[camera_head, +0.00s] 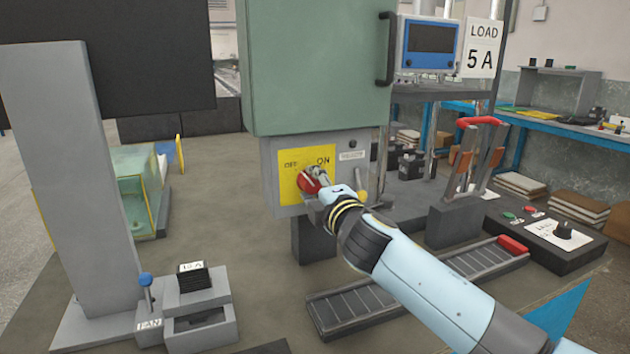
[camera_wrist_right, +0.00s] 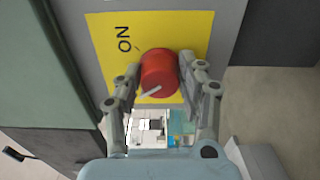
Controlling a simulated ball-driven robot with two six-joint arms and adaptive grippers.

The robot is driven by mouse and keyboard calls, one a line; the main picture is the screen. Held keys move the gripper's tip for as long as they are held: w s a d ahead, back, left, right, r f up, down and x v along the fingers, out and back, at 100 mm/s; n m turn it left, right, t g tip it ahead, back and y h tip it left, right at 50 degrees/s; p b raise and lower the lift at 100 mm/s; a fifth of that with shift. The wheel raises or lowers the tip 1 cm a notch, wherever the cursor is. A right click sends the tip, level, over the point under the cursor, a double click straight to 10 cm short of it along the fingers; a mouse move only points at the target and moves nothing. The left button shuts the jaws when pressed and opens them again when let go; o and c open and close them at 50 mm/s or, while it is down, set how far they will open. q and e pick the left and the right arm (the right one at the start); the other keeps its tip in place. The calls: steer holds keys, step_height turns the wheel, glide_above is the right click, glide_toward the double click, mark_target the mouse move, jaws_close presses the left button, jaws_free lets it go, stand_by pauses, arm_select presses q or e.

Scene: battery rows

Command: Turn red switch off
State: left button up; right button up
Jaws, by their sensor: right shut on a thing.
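The red switch (camera_head: 309,182) is a round knob on a yellow plate (camera_head: 320,158) marked OFF and ON, fixed to a grey box under the green cabinet. In the right wrist view the red switch (camera_wrist_right: 159,72) shows between the two fingers, with a white pointer line near its lower edge. The ON label (camera_wrist_right: 124,39) is at its upper left there. My right gripper (camera_head: 316,179) is at the knob, shut on it; it also shows in the wrist view (camera_wrist_right: 164,82). I cannot tell which label the pointer meets. My left gripper is out of view.
The green cabinet (camera_head: 315,60) hangs just above the knob. A fan stand with a blue lever (camera_head: 146,281) stands at front left. A slatted grey tray (camera_head: 350,309) lies under my right arm. Red-handled frames (camera_head: 482,121) stand to the right.

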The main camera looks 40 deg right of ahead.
steer(key=shift+n, duration=0.9)
steer(key=shift+f+p, duration=0.1)
steer(key=shift+p, duration=0.2)
steer(key=o, duration=1.2)
steer(key=shift+s, duration=0.1)
steer(key=v, duration=1.2)
steer(key=shift+a, duration=0.1)
